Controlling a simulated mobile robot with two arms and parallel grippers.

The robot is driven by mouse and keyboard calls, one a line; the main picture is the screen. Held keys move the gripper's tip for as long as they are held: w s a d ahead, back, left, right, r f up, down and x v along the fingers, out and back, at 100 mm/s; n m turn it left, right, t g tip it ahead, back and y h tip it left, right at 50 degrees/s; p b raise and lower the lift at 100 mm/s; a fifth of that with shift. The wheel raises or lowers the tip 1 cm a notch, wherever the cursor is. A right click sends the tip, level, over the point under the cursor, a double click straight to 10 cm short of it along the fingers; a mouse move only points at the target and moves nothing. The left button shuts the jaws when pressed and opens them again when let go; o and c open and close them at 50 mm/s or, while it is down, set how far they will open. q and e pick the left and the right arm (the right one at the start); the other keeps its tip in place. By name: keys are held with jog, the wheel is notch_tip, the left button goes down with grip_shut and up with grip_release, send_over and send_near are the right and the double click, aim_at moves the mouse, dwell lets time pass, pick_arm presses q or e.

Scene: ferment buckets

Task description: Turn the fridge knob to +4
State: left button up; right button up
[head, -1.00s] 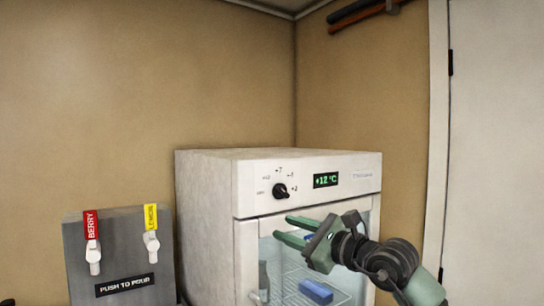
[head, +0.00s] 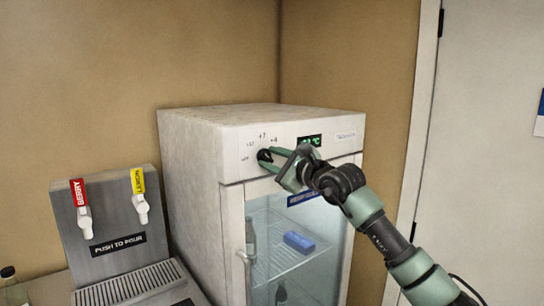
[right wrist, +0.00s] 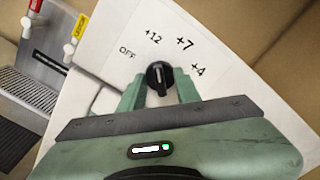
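The fridge knob (right wrist: 159,77) is black with a white pointer line, on the white fridge's upper front panel. In the right wrist view its line points up, close to the +12 mark (right wrist: 152,37). The +4 mark (right wrist: 198,70) is right of the knob. In the head view the knob (head: 264,156) is partly behind my right gripper (head: 271,160). My right gripper's fingers are apart, one on each side of the knob, in the right wrist view (right wrist: 160,90); I cannot tell whether they touch it. My left gripper is not in view.
The fridge (head: 185,150) has a glass door with a blue item (head: 298,242) and bottles inside. Its green display (head: 310,141) is partly covered by my gripper. A drink dispenser (head: 112,215) with two taps stands to the left. A white door (head: 490,150) is at the right.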

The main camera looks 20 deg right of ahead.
grip_shut()
jog(key=shift+f, duration=0.1)
